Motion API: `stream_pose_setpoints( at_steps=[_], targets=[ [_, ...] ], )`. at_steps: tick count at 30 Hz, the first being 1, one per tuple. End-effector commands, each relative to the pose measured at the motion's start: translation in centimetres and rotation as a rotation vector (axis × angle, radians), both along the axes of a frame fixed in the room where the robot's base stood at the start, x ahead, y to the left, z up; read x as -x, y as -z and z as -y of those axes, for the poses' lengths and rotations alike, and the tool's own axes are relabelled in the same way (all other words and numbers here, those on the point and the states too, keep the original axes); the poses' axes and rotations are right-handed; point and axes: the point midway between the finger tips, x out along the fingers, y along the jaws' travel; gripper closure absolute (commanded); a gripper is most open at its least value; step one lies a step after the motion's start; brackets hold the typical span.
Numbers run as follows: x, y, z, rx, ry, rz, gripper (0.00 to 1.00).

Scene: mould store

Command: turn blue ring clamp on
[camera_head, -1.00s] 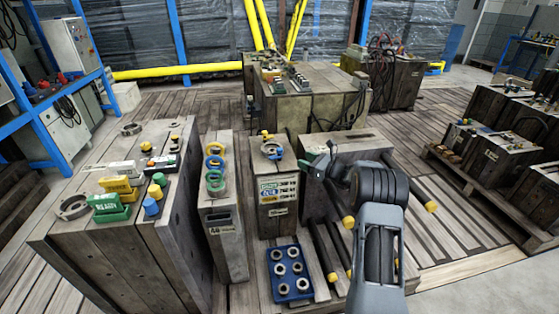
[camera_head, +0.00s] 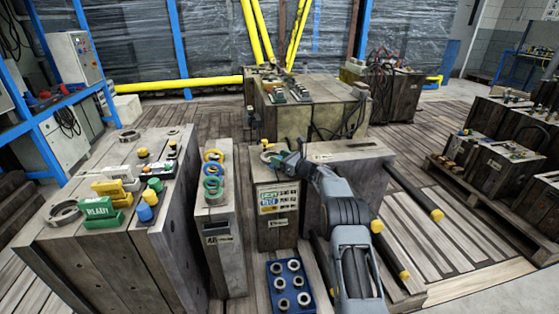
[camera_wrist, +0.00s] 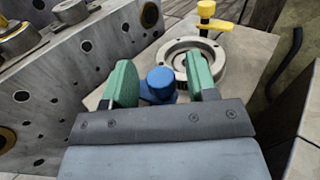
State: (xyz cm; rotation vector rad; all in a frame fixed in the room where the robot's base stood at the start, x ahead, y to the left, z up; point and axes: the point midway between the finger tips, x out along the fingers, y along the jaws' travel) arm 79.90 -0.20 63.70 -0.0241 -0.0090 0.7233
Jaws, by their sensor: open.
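The blue ring clamp (camera_wrist: 160,84) has a round blue cap and stands at the near edge of a grey metal ring (camera_wrist: 218,60) in the wrist view. A yellow clamp (camera_wrist: 207,9) stands at the ring's far side. My gripper (camera_wrist: 160,66) is open, its two green fingers apart on either side of the blue cap. I cannot tell if either finger touches it. In the head view my gripper (camera_head: 286,162) is over the top of the middle block (camera_head: 276,193), beside the ring (camera_head: 269,156). The blue clamp is hidden there by my gripper.
A narrow block (camera_head: 218,240) with coloured rings stands close on the left. A wide block (camera_head: 95,262) farther left bears labels and knobs. A blue tray (camera_head: 274,269) of rings lies in front. Another block (camera_head: 345,150) stands close on the right.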

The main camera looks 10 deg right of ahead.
Motion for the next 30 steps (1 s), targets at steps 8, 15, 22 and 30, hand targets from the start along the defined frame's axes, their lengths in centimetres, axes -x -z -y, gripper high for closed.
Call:
stream_pose_setpoints(
  at_steps=[8, 15, 22, 30],
  targets=[
    [-0.32, 0.0, -0.31, -0.001, 0.001, -0.001, 0.48],
    [-0.29, -0.01, -0.3, 0.0, 0.0, 0.0, 0.57],
    [-0.29, -0.01, -0.29, 0.0, 0.0, 0.0, 0.79],
    [-0.28, 0.02, -0.3, 0.0, 0.004, 0.0, 0.95]
  ],
)
